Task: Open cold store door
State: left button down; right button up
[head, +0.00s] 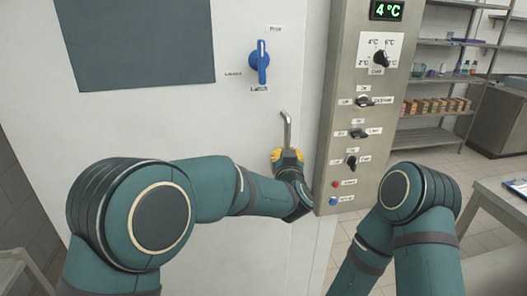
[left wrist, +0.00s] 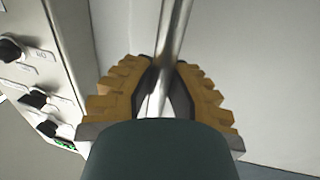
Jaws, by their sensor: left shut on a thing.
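The white cold store door (head: 150,120) fills the left and middle of the head view and looks closed. Its metal bar handle (head: 287,125) stands upright on the door's right side. My left gripper (head: 287,157) has its yellow fingers around the lower part of the handle. In the left wrist view the two fingers (left wrist: 163,88) are shut on the metal handle (left wrist: 174,35).
A metal control panel (head: 340,150) with several knobs, two buttons and a 4 °C display (head: 387,10) stands right of the door. Shelves (head: 440,88) with boxes stand behind. A light table (head: 500,205) is at right.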

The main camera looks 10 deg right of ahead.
pick_arm(q)
jog(key=shift+d+f+p, duration=0.1)
jog(key=shift+d+p, duration=0.45)
jog(key=shift+d, duration=1.85)
jog(key=c, duration=0.9)
grip_release()
jog(key=shift+a, duration=0.15)
jog(key=s+a, duration=0.1)
jog(key=s, duration=1.1)
jog(key=shift+a, duration=0.3)
jog(key=shift+w, duration=0.1)
